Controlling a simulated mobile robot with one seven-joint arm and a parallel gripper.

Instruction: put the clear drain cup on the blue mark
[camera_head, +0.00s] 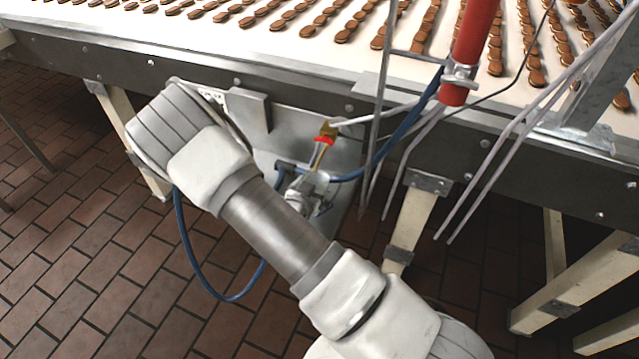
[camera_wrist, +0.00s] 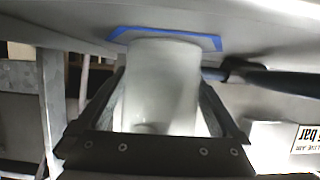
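In the wrist view the drain cup (camera_wrist: 162,85), a pale, translucent cup, fills the space between the two dark fingers of my gripper (camera_wrist: 163,105). The fingers lie along both sides of the cup and look shut on it. The blue mark (camera_wrist: 165,33) is a blue outline on a grey surface, just beyond the cup's far end. The cup covers part of the mark, and I cannot tell whether the cup touches that surface. In the head view my arm hides the cup, the mark and my gripper.
A dark hose (camera_wrist: 265,77) and a white label box (camera_wrist: 285,145) lie right of the cup. In the head view a brass valve with a red handle (camera_head: 325,138) and blue hose (camera_head: 350,178) sit near my arm. A conveyor (camera_head: 290,62) carrying cookies runs above.

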